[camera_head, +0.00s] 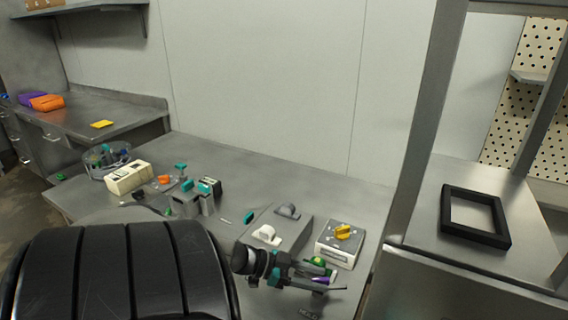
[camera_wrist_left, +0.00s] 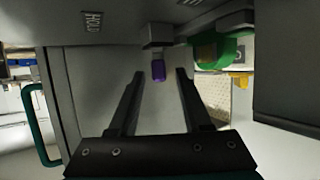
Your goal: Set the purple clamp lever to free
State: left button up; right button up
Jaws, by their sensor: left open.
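The purple clamp lever (camera_head: 321,280) is small and partly covered by my left gripper in the head view. In the left wrist view the purple lever (camera_wrist_left: 158,70) shows between and just beyond the two fingertips, apart from both. My left gripper (camera_head: 335,279) is open and empty at the front of the table. Its dark fingers (camera_wrist_left: 160,76) spread to either side of the lever in the wrist view. A grey panel beside it bears a marking (camera_wrist_left: 92,21) that seems to read HOLD. My right gripper is not in view.
A green part (camera_wrist_left: 212,50) sits close to the right finger. A black frame (camera_head: 475,238) lies on the right counter.

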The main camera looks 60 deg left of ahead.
pick_arm(q)
jog(key=p+v, duration=0.3)
jog(key=v, duration=1.1)
jog(key=shift+p, duration=0.35)
